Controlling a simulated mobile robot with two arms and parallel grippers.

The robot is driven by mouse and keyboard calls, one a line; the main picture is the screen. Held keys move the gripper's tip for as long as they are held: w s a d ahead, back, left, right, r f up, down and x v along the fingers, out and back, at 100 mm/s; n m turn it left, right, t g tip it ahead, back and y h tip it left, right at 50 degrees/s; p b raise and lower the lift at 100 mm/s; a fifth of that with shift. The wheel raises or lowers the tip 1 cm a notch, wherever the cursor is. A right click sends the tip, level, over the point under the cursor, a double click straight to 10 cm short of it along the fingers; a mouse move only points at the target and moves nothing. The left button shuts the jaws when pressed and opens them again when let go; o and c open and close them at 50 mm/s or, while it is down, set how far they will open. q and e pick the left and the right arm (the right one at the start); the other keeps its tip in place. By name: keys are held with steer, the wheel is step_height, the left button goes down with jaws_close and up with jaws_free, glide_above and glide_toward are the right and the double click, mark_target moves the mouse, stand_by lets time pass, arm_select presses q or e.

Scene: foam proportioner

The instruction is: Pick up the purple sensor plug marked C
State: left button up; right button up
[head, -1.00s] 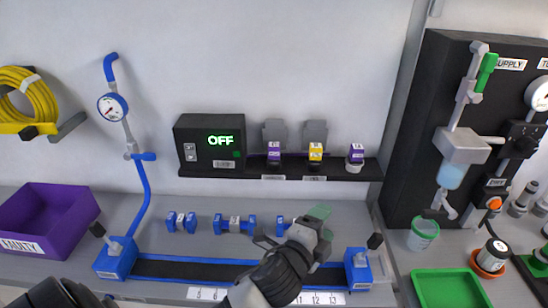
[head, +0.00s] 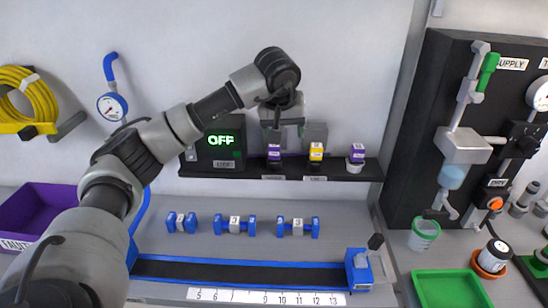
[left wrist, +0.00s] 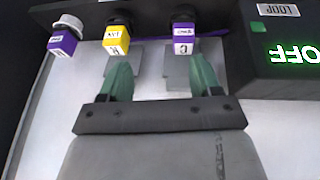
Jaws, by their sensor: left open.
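The purple plug marked C (head: 274,152) sits at the black shelf beside the OFF box. In the left wrist view it is the purple plug (left wrist: 183,36) nearest the OFF box, with its white C label facing the camera. My left gripper (head: 282,122) is raised above and in front of this plug in the head view. In the left wrist view its two green fingers (left wrist: 159,78) are spread with nothing between them. The plug lies beyond the fingertips, nearer the right finger in the picture. My right gripper is not in view.
A yellow plug (head: 316,151) and another purple-topped plug (head: 357,153) stand further right on the black shelf (head: 340,168). The OFF box (head: 221,141) is close on the left. Blue-ended fittings and a blue-ended rail lie below on the bench.

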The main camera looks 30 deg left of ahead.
mark_target(274, 146)
arm_select(q)
steer(key=shift+y, duration=0.6)
steer(key=a+f, duration=0.1)
steer(key=a, duration=0.1)
steer(key=w+a+f+p, duration=0.1)
steer(key=f, duration=0.1)
steer(key=shift+w+a+f, duration=0.15)
steer(key=shift+a+f, duration=0.05)
steer(key=shift+a, duration=0.15)
steer(key=shift+w+a+f+p, duration=0.1)
steer(key=shift+f+p, duration=0.4)
steer(key=shift+f, duration=0.05)
steer(key=p+x, duration=0.1)
steer(key=x, duration=0.2)
steer(key=shift+f, duration=0.35)
steer(key=shift+w+a+f, duration=0.1)
steer(key=shift+f, duration=0.25)
steer(key=shift+c, duration=0.5)
steer(key=c, duration=1)
